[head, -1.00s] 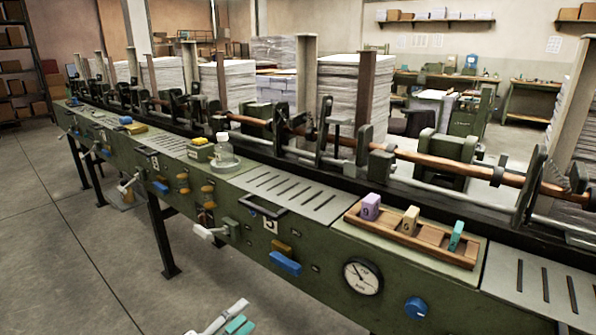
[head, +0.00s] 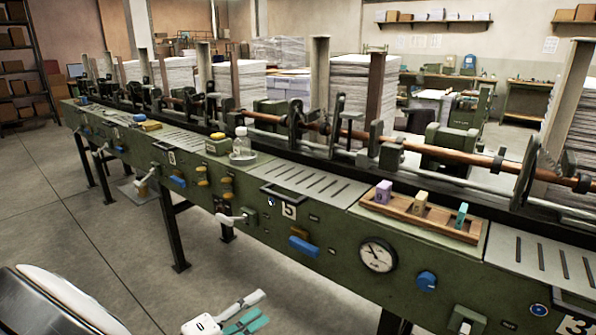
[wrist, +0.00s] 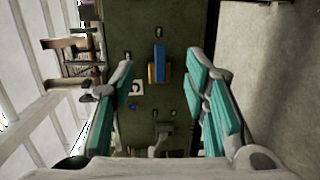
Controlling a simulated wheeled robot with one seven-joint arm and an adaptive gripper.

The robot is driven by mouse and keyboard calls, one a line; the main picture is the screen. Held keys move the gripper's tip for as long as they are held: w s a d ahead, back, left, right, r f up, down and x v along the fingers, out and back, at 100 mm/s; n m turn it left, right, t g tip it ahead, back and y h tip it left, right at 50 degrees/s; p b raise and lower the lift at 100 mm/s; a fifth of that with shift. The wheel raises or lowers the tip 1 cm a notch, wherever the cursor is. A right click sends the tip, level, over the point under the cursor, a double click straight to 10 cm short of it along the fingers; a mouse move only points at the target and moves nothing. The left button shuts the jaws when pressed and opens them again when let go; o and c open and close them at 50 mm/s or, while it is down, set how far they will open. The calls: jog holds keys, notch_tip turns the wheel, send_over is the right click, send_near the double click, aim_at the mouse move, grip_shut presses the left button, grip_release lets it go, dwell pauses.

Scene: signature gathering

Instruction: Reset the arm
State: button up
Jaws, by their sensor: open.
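My gripper (head: 263,307) is at the bottom of the head view, in front of the green machine (head: 330,270) and apart from it. Its fingers have teal pads and stand well apart. In the wrist view my gripper (wrist: 160,72) is open with nothing between the fingers. Beyond the gap, the machine's front panel shows with a blue handle (wrist: 158,66). My white and black arm link fills the lower left of the head view.
A wooden tray (head: 447,230) with purple, yellow and teal tags sits on the machine top. A gauge (head: 377,255), blue knob (head: 427,281) and levers project from the front. Bare floor (head: 90,220) lies at left.

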jog(key=s+d+r+m+g+y, duration=0.1)
jog(key=s+d+r+m+g, duration=0.1)
jog(key=d+r+g, duration=0.35)
jog(key=s+d+r+m+g+y, duration=0.1)
jog(key=s+d+r+m+g, duration=0.15)
jog(key=d, duration=0.65)
jog(key=s+d+r+m+g+y, duration=0.1)
jog(key=s+d+r+m+g, duration=0.1)
jog(key=d+r+g, duration=0.45)
jog(key=s+d+r+m+t+y, duration=0.15)
jog(key=s+d+y, duration=0.3)
jog(key=s, duration=0.55)
jog(key=s+d+r+m+t+y, duration=0.1)
jog(key=s+d+r+t+y, duration=0.3)
jog(key=s, duration=0.6)
notch_tip(320, 180, up, 14)
jog(key=t+p, duration=0.1)
jog(key=p, duration=1.2)
jog(key=shift+a+p, duration=0.3)
jog(key=shift+a, duration=0.15)
jog(key=shift+y, duration=0.25)
